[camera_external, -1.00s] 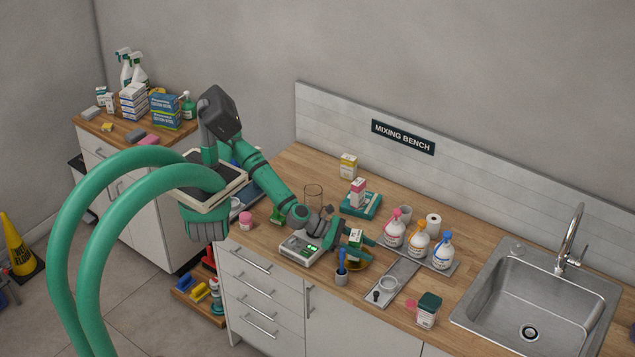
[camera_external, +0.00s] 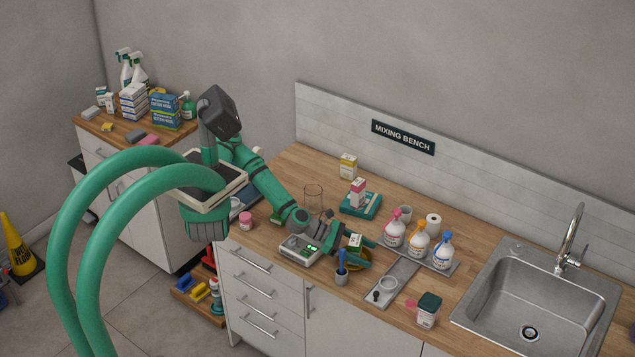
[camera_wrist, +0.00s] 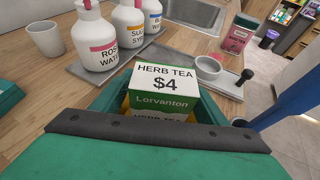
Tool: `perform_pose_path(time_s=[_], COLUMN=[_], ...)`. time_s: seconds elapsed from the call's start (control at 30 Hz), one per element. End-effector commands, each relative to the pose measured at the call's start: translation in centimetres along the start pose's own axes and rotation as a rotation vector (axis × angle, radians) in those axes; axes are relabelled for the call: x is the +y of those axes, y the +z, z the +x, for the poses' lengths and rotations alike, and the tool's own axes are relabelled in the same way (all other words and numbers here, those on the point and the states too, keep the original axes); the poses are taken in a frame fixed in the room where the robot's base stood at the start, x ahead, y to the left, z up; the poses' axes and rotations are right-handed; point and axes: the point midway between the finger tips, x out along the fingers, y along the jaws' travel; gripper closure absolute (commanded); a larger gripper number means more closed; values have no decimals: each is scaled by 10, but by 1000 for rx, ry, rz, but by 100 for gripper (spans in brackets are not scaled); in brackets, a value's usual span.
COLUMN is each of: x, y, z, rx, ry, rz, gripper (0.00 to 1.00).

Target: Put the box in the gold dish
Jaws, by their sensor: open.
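In the wrist view the box (camera_wrist: 163,85) reads "HERB TEA $4" on top and stands upright between my jaws. My gripper (camera_external: 362,254) is open around it, with a green finger on either side. The gold dish (camera_external: 364,266) shows only as a thin rim beside my lower finger, directly under the box. My gripper hides most of the dish, so I cannot see clearly how the box's base sits in it.
A scale (camera_external: 300,250) is left of my gripper, and a blue-handled brush in a cup (camera_external: 341,270) is in front. A grey tray (camera_external: 405,270) lies right; the sink (camera_external: 540,300) is beyond.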

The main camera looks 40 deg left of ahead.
Motion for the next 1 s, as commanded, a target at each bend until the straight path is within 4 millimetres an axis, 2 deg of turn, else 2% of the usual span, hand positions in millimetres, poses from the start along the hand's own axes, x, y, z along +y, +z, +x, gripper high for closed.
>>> perform_pose_path(time_s=[0.17,0.6,0.8,1.0], x=[1,1,1,0], y=[0,0,1,1], z=[-19,-92,-112,-120], rx=[1,0,0,0], ry=[2,3,2,1], rz=[0,0,0,0], gripper=[33,33,33,33])
